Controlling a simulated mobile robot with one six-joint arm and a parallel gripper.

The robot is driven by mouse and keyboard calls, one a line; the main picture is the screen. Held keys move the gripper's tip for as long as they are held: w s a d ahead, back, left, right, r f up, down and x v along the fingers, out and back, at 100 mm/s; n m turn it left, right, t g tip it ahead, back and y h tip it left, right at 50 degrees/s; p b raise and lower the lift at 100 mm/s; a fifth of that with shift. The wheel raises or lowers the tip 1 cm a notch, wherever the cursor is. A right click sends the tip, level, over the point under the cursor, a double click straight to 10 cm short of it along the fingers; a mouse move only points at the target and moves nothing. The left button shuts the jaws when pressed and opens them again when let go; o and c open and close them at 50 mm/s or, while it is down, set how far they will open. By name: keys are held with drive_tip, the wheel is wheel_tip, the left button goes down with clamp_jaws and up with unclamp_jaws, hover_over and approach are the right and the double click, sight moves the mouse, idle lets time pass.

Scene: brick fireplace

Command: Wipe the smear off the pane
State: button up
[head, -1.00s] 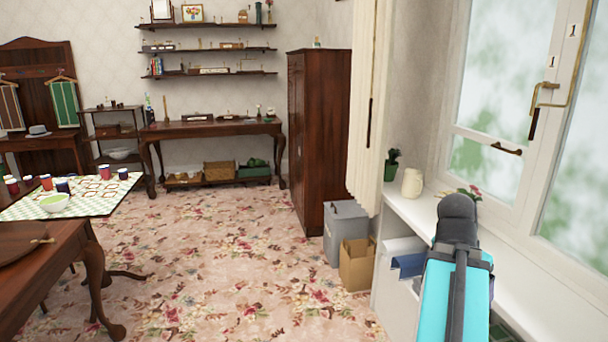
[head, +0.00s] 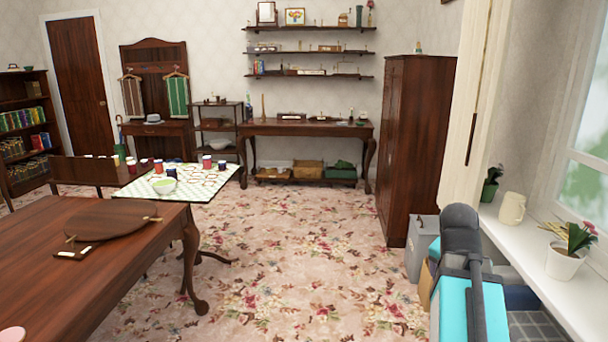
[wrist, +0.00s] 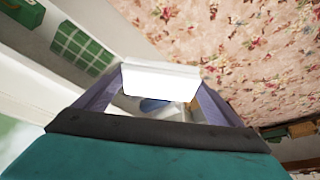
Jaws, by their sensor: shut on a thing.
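In the wrist view my gripper (wrist: 160,88) is shut on a white block-like thing (wrist: 160,80), held between its two grey-purple fingers. I cannot tell exactly what the white thing is. In the head view my turquoise arm is at the lower right and the fingers are hidden. The window pane (head: 588,192) shows only in part at the right edge, with blurred green and white behind it. I cannot make out a smear on it. The gripper is apart from the pane.
The white windowsill (head: 545,262) holds a cream jug (head: 512,208), a dark potted plant (head: 490,186) and a flowering plant in a white pot (head: 566,262). A grey bin (head: 421,246) stands below. A wooden table (head: 90,255) is at left; flowered carpet between is clear.

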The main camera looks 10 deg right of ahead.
drive_tip(key=w+a+r+n+t+y+p, duration=0.1)
drive_tip(key=w+a+n, duration=0.3)
drive_tip(key=a, duration=0.6)
drive_tip(key=w+a+n+y+p, duration=0.1)
drive_tip(key=w+a+n, duration=0.3)
drive_tip(key=w+a, duration=0.3)
drive_tip(key=w+a+r+n+t+y+p, duration=0.1)
drive_tip(key=w+a+n, duration=0.3)
drive_tip(key=a, duration=0.9)
drive_tip(key=shift+w+a+r+n+t+y+p, duration=0.3)
drive_tip(key=shift+w+a+n+y+p, duration=0.15)
drive_tip(key=shift+w, duration=0.65)
drive_tip(key=s+f, duration=0.5)
drive_tip(key=f, duration=0.1)
drive_tip(key=shift+s+f, duration=0.15)
drive_tip(key=shift+f, duration=0.2)
